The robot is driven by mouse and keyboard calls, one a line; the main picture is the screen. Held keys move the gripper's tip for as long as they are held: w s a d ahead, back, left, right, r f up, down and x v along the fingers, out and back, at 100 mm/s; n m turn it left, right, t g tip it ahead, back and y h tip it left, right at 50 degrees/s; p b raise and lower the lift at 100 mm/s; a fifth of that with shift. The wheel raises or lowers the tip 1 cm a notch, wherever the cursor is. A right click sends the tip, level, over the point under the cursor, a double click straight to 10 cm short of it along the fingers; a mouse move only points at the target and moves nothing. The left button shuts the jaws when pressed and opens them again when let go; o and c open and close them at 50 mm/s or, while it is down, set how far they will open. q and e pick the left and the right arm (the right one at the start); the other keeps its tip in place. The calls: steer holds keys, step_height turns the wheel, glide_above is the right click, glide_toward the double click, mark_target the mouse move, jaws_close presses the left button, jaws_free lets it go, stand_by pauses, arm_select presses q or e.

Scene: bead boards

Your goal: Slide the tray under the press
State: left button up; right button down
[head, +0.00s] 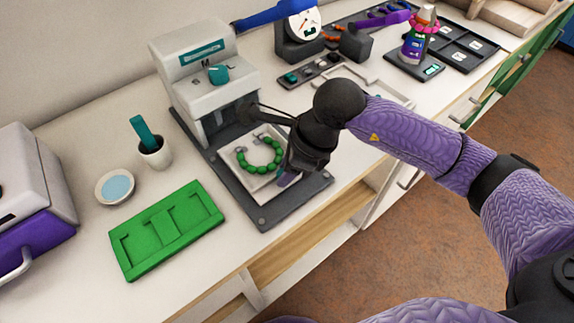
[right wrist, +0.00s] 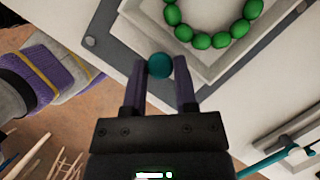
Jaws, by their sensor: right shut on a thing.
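The white square tray (head: 238,170) lies on the dark grey base plate (head: 265,213) of the press (head: 190,62), in front of the press head. A loop of green beads (head: 274,157) rests in it and also shows in the right wrist view (right wrist: 203,41). My right gripper (head: 286,179) is at the tray's near right side. In the right wrist view its purple fingers are shut on a round teal knob (right wrist: 160,65) by the tray's edge (right wrist: 150,22). In the head view my gripper hides the knob. My left gripper is not in view.
A green board (head: 166,230), a pale blue-filled dish (head: 116,187) and a white cup (head: 155,152) with a teal stick stand left of the press. A grey and purple machine (head: 30,190) is at far left. A dial scale (head: 300,25) stands behind. The counter's front edge is close.

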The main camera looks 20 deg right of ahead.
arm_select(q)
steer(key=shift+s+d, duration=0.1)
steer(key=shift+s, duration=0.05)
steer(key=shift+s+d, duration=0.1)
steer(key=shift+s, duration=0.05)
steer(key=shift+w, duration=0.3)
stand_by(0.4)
